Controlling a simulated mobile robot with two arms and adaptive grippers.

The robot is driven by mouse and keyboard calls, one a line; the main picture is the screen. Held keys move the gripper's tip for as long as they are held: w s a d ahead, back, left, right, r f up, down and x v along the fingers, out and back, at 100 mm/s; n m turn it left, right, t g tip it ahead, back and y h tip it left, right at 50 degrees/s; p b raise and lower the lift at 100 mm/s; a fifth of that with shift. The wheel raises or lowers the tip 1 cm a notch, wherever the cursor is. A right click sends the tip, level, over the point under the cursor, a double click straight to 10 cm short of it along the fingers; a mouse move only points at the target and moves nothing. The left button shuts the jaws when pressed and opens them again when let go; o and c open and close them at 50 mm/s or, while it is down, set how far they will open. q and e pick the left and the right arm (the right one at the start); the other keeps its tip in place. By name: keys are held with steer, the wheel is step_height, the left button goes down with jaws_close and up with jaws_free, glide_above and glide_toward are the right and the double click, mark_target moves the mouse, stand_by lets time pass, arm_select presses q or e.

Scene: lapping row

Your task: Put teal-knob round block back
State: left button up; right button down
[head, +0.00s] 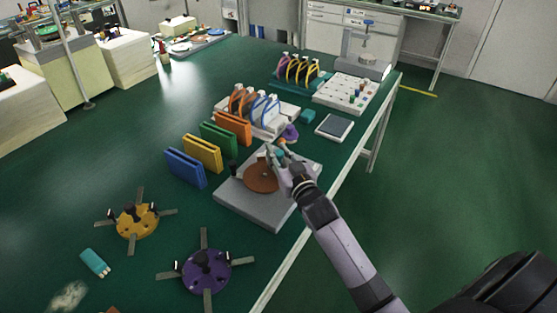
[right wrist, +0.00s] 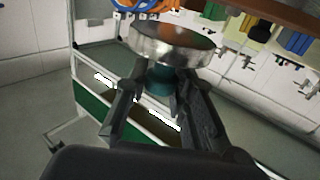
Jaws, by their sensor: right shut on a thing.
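My right gripper (head: 279,160) is over the far right part of a grey machine base (head: 254,209) with a brown round plate (head: 261,179). In the right wrist view, the right gripper (right wrist: 152,98) is shut on the teal knob (right wrist: 160,80) of a round silver block (right wrist: 172,45). The knob lies between the fingers, and the block's broad metal disc is beyond the fingertips. In the head view the block is mostly hidden by the gripper, so I cannot tell whether it touches the plate. My left gripper is not in view.
Blue (head: 185,168), yellow (head: 202,153), green and orange upright holders stand left of the machine. Behind are ring racks (head: 258,112), a grey pad (head: 334,127) and a white peg tray (head: 347,93). Yellow (head: 137,222) and purple (head: 206,272) armed discs lie in front.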

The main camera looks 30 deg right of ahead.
steer(key=shift+f, duration=1.15)
steer(key=shift+f, duration=0.1)
steer(key=c, duration=1.4)
jaws_free()
steer(key=shift+f, duration=0.1)
steer(key=shift+o, duration=0.2)
